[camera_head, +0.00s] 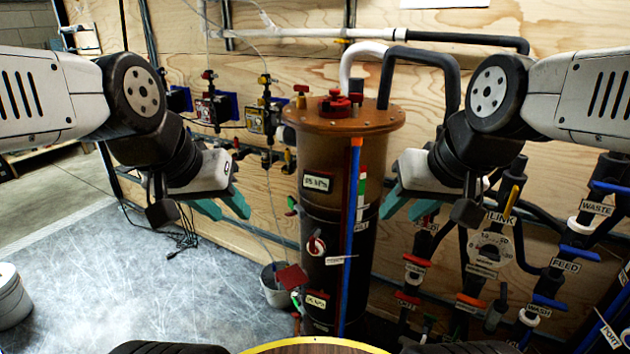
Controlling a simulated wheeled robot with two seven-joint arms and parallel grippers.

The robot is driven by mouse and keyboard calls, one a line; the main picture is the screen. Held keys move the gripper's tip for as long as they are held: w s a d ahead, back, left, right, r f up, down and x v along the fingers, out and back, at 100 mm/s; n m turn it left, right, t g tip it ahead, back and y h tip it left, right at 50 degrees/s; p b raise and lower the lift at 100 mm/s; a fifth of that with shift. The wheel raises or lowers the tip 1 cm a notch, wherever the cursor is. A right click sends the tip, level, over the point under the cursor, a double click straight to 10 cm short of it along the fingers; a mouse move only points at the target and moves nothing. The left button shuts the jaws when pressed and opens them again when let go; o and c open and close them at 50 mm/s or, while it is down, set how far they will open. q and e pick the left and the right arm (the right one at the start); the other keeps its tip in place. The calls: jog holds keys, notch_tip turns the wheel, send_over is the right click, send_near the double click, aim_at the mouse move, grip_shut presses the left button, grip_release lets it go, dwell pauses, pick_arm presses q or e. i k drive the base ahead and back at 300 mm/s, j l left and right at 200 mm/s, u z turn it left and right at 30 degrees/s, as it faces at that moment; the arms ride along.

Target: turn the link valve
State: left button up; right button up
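The link valve has a yellow handle (511,203) that stands steeply, tilted a little, beside a white "LINK" label (500,219) on the pipework at the right. A round gauge-like part (492,248) sits just below the label. My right gripper (409,206) has teal fingers spread apart with nothing between them. It appears to the left of the yellow handle and apart from it, in front of the pipework. My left gripper (222,207) is also open and empty, left of the tall brown cylinder. My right wrist hides part of the pipes near the valve.
The tall brown filter cylinder (338,150) stands in the middle between my grippers. Blue handles marked "WASTE" (596,208) and "FEED" (564,266) are right of the link valve. Orange and red handles lie below. A bucket (277,285) stands on the floor; floor at left is mostly clear.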

aim_at(510, 200)
jog(key=z, duration=2.3)
jog(key=u, duration=0.85)
jog(key=i+l, duration=0.1)
jog(key=l, duration=0.5)
